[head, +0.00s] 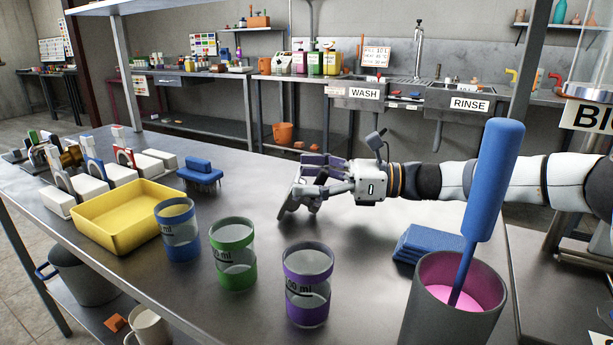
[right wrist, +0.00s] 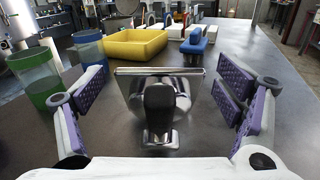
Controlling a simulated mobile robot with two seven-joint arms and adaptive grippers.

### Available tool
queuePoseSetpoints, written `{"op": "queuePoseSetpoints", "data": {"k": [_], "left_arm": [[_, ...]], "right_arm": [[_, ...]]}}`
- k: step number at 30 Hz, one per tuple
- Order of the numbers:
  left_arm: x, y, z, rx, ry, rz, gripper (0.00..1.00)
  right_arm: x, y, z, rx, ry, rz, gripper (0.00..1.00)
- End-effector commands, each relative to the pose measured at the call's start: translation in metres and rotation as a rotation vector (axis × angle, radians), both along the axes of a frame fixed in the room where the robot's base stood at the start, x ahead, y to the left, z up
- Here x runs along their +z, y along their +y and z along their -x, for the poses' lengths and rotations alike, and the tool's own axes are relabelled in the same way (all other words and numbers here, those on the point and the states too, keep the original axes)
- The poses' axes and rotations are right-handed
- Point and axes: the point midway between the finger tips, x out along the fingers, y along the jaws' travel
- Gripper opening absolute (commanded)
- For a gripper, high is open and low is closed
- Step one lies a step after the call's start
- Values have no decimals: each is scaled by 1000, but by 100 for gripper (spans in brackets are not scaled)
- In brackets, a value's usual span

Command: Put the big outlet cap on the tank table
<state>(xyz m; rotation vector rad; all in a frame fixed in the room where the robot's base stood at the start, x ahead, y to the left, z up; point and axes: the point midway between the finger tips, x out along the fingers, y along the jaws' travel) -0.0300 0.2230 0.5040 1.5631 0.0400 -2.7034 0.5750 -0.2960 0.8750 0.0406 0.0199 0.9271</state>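My right gripper (head: 305,190) is over the middle of the steel table (head: 250,300), its arm coming in from the right. In the right wrist view its purple-padded fingers (right wrist: 165,100) stand wide apart. Between them is a shiny metal piece (right wrist: 195,90) with a flared, straight-edged plate and a black grip, with gaps to both fingers. I cannot tell for sure whether it is the big outlet cap. A grey tilted plate (head: 288,199) shows beside the fingers in the head view, partly hidden by them. My left gripper is not in view.
Blue (head: 178,232), green (head: 232,255) and purple (head: 307,285) beakers stand in front. A yellow tray (head: 125,235) and blue brush (head: 200,172) are left. A folded blue cloth (head: 428,243) and grey pot (head: 440,315) with a blue-handled tool (head: 487,180) are right. A partly cut-off sign (head: 588,117) hangs far right.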

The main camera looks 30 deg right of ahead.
Motion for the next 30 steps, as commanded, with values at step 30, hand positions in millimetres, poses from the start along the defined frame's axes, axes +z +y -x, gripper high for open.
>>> {"op": "queuePoseSetpoints", "data": {"k": [30], "left_arm": [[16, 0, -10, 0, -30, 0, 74]], "right_arm": [[4, -96, 72, 0, 0, 0, 90]]}}
